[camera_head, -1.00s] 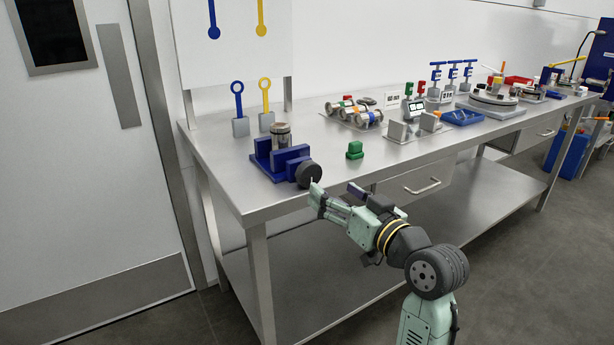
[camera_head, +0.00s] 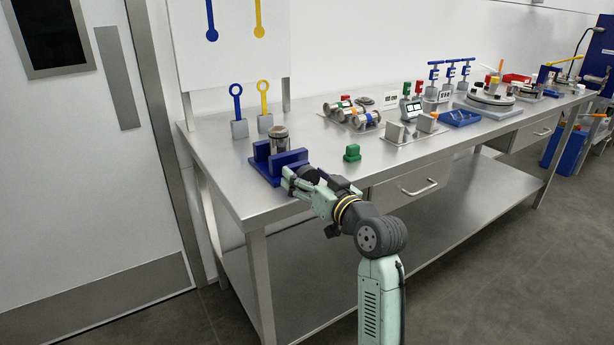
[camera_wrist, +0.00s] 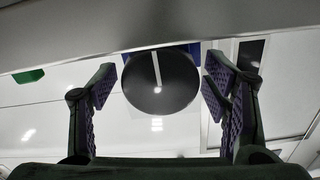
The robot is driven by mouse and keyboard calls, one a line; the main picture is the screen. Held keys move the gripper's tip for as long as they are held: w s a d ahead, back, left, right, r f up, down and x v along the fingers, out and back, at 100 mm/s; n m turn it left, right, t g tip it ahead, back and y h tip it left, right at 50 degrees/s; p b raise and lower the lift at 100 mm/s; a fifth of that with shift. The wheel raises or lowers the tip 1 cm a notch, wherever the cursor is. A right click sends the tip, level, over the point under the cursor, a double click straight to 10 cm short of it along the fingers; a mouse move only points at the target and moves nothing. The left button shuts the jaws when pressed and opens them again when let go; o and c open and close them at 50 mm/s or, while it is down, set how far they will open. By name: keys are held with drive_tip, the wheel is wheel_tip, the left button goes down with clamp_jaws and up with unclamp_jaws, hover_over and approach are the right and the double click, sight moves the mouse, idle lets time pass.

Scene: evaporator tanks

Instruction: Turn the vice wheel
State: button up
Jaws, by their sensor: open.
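The blue vice (camera_head: 277,165) stands on the near left corner of the steel bench, with a metal cylinder (camera_head: 279,140) held upright between its jaws. The dark round vice wheel (camera_head: 309,174) is on its right side, partly hidden by my gripper in the head view. In the wrist view the wheel (camera_wrist: 161,82) shows as a dark disc with a pale line on its upper half. My gripper (camera_wrist: 160,88) is open, with one purple-padded finger on each side of the wheel. A gap shows between each finger and the wheel. In the head view my gripper (camera_head: 292,182) is at the wheel.
A drawer handle (camera_head: 419,187) projects from the bench front (camera_head: 385,196). The floor in front is clear.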

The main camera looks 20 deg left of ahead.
drive_tip(key=c, duration=1.2)
drive_tip(key=shift+o, duration=0.2)
drive_tip(key=m+p, duration=0.2)
drive_tip(key=shift+r+m+p, duration=0.2)
drive_tip(key=shift+m+p, duration=0.5)
drive_tip(key=shift+m, duration=0.2)
drive_tip(key=shift+f+m, duration=0.25)
drive_tip(key=shift+m, duration=0.25)
drive_tip(key=o, duration=1.2)
drive_tip(key=shift+c, duration=0.2)
drive_tip(key=shift+f, duration=0.1)
